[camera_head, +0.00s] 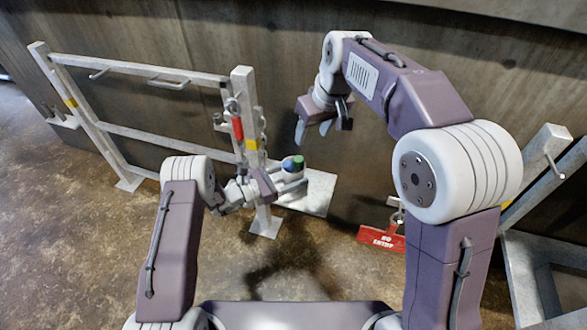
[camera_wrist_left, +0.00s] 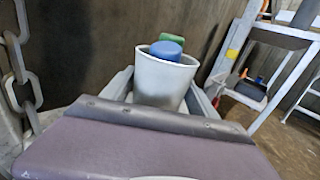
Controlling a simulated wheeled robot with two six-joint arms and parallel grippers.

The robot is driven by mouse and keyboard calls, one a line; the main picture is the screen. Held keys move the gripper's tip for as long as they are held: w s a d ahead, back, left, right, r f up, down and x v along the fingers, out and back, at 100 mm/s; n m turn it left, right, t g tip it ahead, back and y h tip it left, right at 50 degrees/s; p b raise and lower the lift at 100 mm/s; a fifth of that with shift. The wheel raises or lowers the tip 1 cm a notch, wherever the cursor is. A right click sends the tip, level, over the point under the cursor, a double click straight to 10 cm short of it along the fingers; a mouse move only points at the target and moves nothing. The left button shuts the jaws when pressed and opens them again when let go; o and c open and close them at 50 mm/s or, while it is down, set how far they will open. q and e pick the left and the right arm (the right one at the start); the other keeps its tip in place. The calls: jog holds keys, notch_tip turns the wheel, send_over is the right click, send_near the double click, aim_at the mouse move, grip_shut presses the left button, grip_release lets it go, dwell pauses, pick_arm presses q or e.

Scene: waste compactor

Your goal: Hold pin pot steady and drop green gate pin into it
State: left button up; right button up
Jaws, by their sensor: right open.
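The pin pot (camera_head: 293,174) is a light grey cup in front of the gate post, above a pale plate. My left gripper (camera_head: 281,185) has its fingers on both sides of the pot and is shut on it. In the left wrist view the pot (camera_wrist_left: 161,84) stands nearly upright. The green gate pin (camera_wrist_left: 173,38) shows its top in the pot's mouth, behind a blue pin (camera_wrist_left: 166,50). Their lower parts are hidden inside the pot. My right gripper (camera_head: 322,127) is open and empty, above and to the right of the pot.
A pale metal gate frame (camera_head: 140,68) stands at the left; its post holds a red-handled item (camera_head: 237,128). The pale plate (camera_head: 318,191) lies beside the post. A chain (camera_wrist_left: 22,62) hangs near the left gripper.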

pick_arm(q)
jog(key=shift+o, duration=1.3)
jog(key=v, duration=1.2)
